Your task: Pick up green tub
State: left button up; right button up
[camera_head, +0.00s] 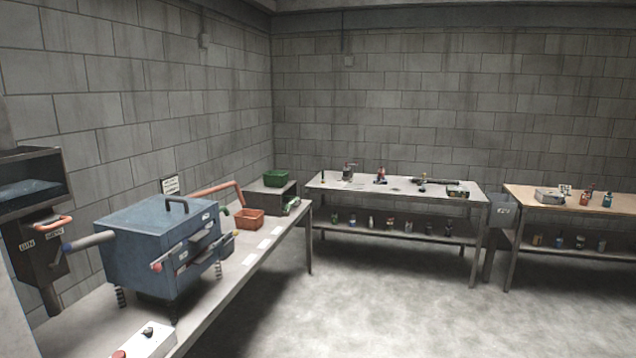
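A small green tub (275,177) sits upright on top of a dark grey box (266,193) at the far end of the left workbench, near the room's corner. It is well away from me, across the length of the bench. Neither of my grippers shows in the head view.
The left workbench (262,258) holds a blue machine (160,245) with protruding handles, an orange bin (250,219) and a white control box (148,341). A grey table (320,182) and a wooden-topped table (520,196) with small items line the back wall. The concrete floor (400,300) is clear.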

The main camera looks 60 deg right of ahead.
aim_at(272, 178)
jog(key=z, duration=1.85)
jog(key=i+l+z, duration=0.1)
jog(key=i+z, duration=0.25)
jog(key=z, duration=0.15)
jog(key=i+u, duration=0.1)
jog(key=i, duration=1.55)
jog(key=i+z, duration=0.2)
jog(key=i, duration=1.45)
jog(key=i+u, duration=0.4)
jog(key=i, duration=0.35)
jog(key=i+l+u, duration=0.15)
jog(key=i+u, duration=0.2)
jog(key=i, duration=0.35)
jog(key=i+u, duration=0.45)
jog(key=i, duration=0.2)
jog(key=i+l+u, duration=0.2)
jog(key=i+u, duration=0.25)
jog(key=i, duration=0.15)
